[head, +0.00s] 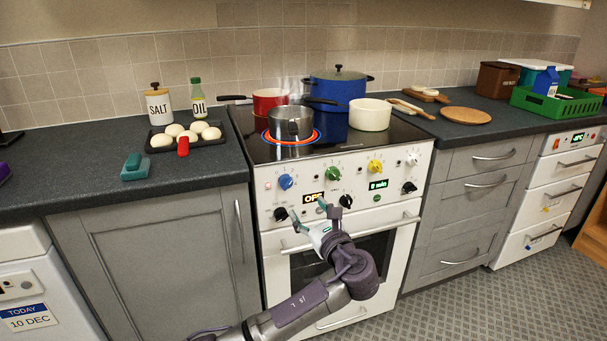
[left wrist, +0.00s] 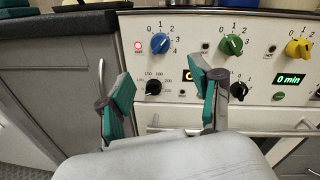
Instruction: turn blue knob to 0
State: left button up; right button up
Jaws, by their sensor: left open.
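The blue knob (head: 286,182) is the leftmost of the upper knobs on the white stove front. In the left wrist view the blue knob (left wrist: 160,43) has a printed scale around it, and a small red light glows to its left. I cannot tell surely which number it points at. My left gripper (head: 312,214) is open and empty, in front of the panel and below the blue knob. In the left wrist view its teal-padded fingers (left wrist: 163,88) are spread below the knob, apart from it. My right gripper is not in view.
Green (head: 333,174), yellow (head: 375,167) and white (head: 413,159) knobs sit to the right; black knobs (head: 281,214) are below. A steel pot (head: 291,123) stands on a glowing burner (head: 314,139). The oven handle (head: 388,227) runs across below the panel.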

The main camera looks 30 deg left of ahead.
aim_at(288, 185)
pick_arm(q)
jog(key=b+x, duration=0.1)
jog(key=x, duration=1.1)
jog(key=shift+f+b, duration=0.1)
jog(key=shift+b, duration=0.25)
jog(key=shift+w+a, duration=0.4)
jog(key=shift+a, duration=0.15)
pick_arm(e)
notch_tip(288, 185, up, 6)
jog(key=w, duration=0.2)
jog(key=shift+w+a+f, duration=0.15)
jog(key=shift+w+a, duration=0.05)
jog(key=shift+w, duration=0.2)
pick_arm(q)
jog(key=c, duration=1.1)
jog(key=shift+c, duration=0.2)
